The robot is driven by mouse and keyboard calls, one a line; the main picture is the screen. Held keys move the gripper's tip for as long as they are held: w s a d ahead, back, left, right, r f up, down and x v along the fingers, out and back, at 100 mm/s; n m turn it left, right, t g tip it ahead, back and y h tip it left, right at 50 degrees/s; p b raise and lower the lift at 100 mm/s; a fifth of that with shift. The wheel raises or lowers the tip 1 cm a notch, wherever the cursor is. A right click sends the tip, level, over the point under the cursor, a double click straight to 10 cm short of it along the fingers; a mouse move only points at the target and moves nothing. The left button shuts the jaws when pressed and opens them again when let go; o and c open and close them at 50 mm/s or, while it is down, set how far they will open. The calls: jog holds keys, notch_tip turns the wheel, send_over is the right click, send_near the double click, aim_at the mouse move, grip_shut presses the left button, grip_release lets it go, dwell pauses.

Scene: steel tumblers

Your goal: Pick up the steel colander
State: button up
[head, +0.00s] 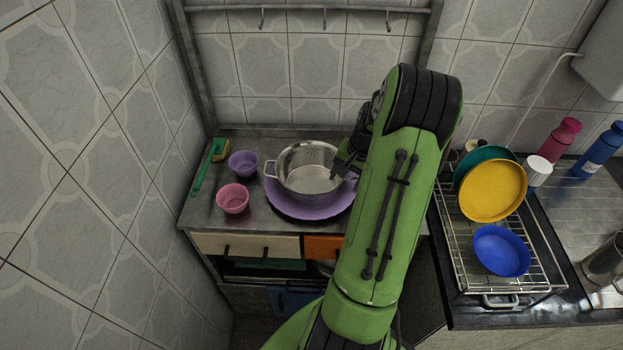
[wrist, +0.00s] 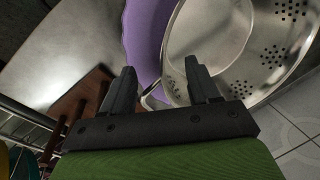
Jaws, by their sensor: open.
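The steel colander (head: 309,172) sits upright on a purple plate (head: 295,211) on the metal counter, with a loop handle showing on its left side. My gripper (head: 345,168) is at the colander's right side, partly hidden by my green arm. In the wrist view the colander (wrist: 262,38) fills the upper right, with its drain holes showing. My gripper (wrist: 160,85) is open there, with one finger over the colander and the other outside it. A loop handle (wrist: 154,98) of the colander lies between the fingertips. I cannot tell whether the fingers touch it.
A purple bowl (head: 243,164), a pink bowl (head: 232,198) and a green-handled brush (head: 208,165) are left of the colander. A wire rack (head: 457,246) holding yellow, green and blue dishes stands right of my arm. A tiled wall is behind.

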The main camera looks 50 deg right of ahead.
jog(key=shift+f, duration=0.5)
grip_shut()
jog(key=shift+r, duration=0.1)
jog(key=w+p+v, duration=0.2)
jog(key=v, duration=0.7)
jog(key=shift+a+r, duration=0.3)
jog(key=shift+r, duration=0.3)
